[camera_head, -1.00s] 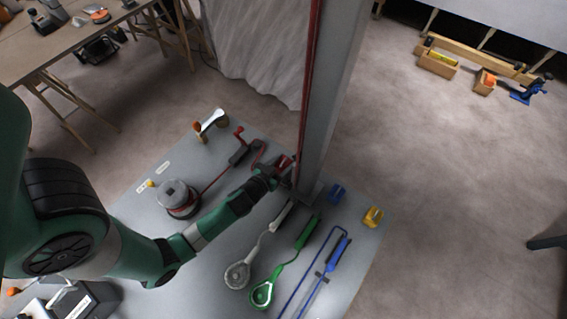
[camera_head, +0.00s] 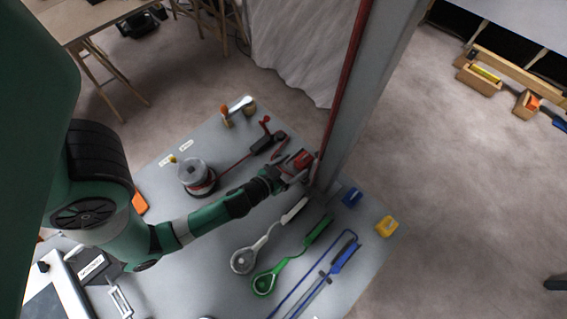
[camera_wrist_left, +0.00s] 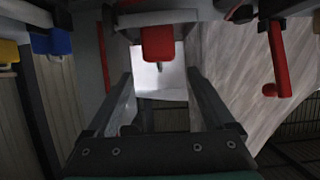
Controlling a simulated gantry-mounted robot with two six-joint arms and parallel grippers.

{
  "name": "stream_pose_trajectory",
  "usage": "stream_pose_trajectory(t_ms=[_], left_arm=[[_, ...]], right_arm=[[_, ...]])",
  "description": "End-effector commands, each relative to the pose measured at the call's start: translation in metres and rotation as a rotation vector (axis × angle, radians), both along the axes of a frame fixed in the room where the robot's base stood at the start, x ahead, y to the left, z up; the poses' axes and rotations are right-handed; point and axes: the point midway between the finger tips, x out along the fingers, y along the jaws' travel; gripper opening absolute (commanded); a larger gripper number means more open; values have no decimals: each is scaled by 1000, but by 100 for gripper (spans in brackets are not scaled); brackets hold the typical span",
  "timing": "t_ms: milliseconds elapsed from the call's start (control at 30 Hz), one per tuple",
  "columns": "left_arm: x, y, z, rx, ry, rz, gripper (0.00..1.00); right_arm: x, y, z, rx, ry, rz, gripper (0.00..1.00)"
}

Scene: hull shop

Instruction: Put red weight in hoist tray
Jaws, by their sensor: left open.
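A red block, taken as the red weight (camera_head: 301,158), sits at the foot of the grey column on the grey table. In the left wrist view the red weight (camera_wrist_left: 158,43) lies ahead, between the lines of the two fingers. My left gripper (camera_head: 293,172) is open, its fingers close to the red weight; contact cannot be told. Its two dark fingers also show in the left wrist view (camera_wrist_left: 160,88). A round grey-topped piece (camera_head: 193,171) stands at left on the table; I cannot tell whether it is the hoist tray. My right gripper is not in view.
The tall grey column (camera_head: 367,95) rises right beside my left gripper. A blue block (camera_head: 351,196) and a yellow block (camera_head: 387,226) stand to the right. White (camera_head: 244,261), green (camera_head: 265,283) and blue (camera_head: 340,258) long-handled tools lie in front. A red-handled tool (camera_head: 268,142) lies behind.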

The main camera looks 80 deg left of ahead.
Motion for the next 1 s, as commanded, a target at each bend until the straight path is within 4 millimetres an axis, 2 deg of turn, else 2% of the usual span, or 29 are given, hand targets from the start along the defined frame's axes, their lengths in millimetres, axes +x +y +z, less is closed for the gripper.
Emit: stream_pose_trajectory(t_ms=[100,300,1000], left_arm=[[-21,-16,7,0,2,-5,87],[-40,-28,19,0,0,-2,87],[-42,-28,21,0,0,1,87]], right_arm=[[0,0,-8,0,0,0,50],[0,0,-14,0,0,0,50],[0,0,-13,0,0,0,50]])
